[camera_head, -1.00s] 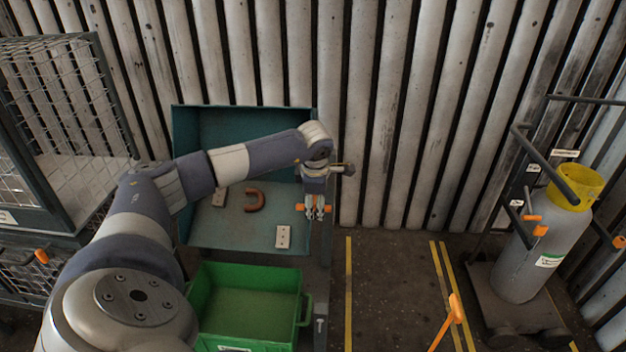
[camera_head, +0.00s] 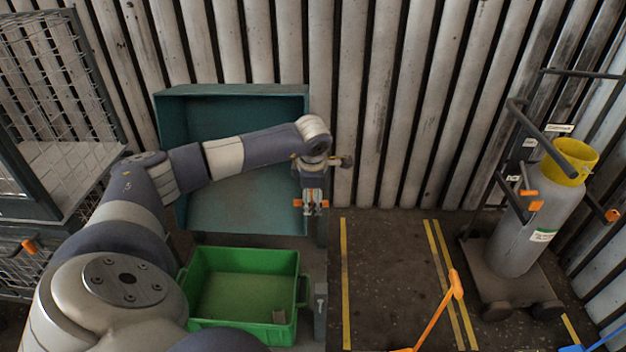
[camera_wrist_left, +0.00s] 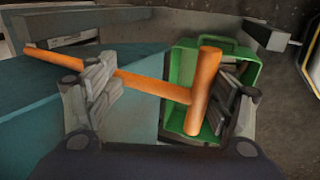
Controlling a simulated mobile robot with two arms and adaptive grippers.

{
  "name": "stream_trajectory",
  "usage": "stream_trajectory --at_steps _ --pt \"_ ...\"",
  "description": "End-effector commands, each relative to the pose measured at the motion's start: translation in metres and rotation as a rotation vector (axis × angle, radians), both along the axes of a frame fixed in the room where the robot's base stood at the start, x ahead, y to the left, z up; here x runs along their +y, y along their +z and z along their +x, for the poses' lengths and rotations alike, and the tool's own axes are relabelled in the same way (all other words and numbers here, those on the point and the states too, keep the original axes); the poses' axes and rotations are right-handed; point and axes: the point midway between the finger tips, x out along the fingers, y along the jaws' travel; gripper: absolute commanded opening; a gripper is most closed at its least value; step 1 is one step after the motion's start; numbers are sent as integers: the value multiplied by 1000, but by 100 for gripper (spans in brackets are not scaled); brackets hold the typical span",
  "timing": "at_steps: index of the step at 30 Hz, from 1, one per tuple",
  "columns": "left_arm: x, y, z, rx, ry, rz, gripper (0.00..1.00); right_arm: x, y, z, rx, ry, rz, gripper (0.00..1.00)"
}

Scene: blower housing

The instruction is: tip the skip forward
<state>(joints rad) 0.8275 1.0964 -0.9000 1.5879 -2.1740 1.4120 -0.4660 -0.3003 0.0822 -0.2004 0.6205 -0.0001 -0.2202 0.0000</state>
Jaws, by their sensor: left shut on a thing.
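The teal skip (camera_head: 240,200) stands against the ribbed wall, tilted toward me with its open side facing me. No loose things show inside it; part of it is hidden behind my arm. My left gripper (camera_head: 313,203) is at the skip's right front edge, shut on the orange handle (camera_head: 298,203). In the left wrist view the orange T-shaped handle (camera_wrist_left: 205,90) lies between the fingers of the left gripper (camera_wrist_left: 165,100). My right gripper is out of view.
A wire mesh cage (camera_head: 60,90) stands at the left. A grey gas cylinder (camera_head: 520,245) with a yellow collar stands on a trolley at the right. An orange lever (camera_head: 440,305) rises at the lower right. The floor between yellow lines is clear.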

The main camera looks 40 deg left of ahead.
Motion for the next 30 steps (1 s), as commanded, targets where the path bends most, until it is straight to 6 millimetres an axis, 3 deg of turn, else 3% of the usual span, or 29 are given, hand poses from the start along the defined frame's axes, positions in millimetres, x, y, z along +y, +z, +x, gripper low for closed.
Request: stream_trajectory --at_steps 2,3,5,16,20,24,30 --pt "0 -4 -3 12 4 -4 32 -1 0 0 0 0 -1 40" --pt "0 -4 -3 13 4 -3 66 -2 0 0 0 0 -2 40" --pt "0 -4 -3 11 4 -3 57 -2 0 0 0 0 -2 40" --pt "0 11 -3 1 4 1 53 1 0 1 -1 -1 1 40" --pt "-6 35 -9 -1 1 0 42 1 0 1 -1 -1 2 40" --pt "-14 64 -17 1 1 0 22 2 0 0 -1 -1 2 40" --pt "-23 97 -26 4 2 -1 22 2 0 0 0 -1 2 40"
